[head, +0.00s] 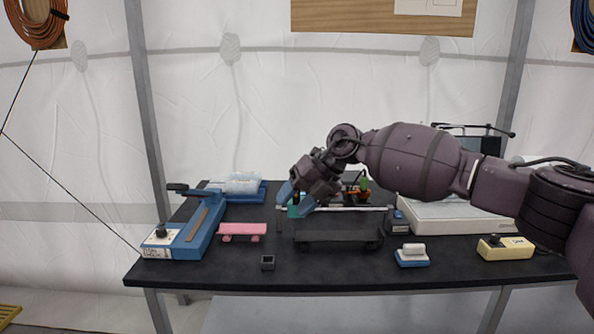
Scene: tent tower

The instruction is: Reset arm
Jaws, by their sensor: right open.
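My right arm reaches in from the right edge across the picture. Its gripper (298,199) is open, pointing down and left over the middle of the black table (205,274). A small teal-green item (295,211) shows at the fingertips; I cannot tell whether the fingers touch it. The gripper is above and behind a dark low rack (338,234). The wrist and forearm hide part of the table's back. My left gripper is not in view.
A blue and white device (190,232) stands at the left, beside a pink stand (242,229). A small dark cube (267,262), a blue-white block (412,255) and a yellow box (505,247) sit along the front. A large white device (455,217) fills the right back.

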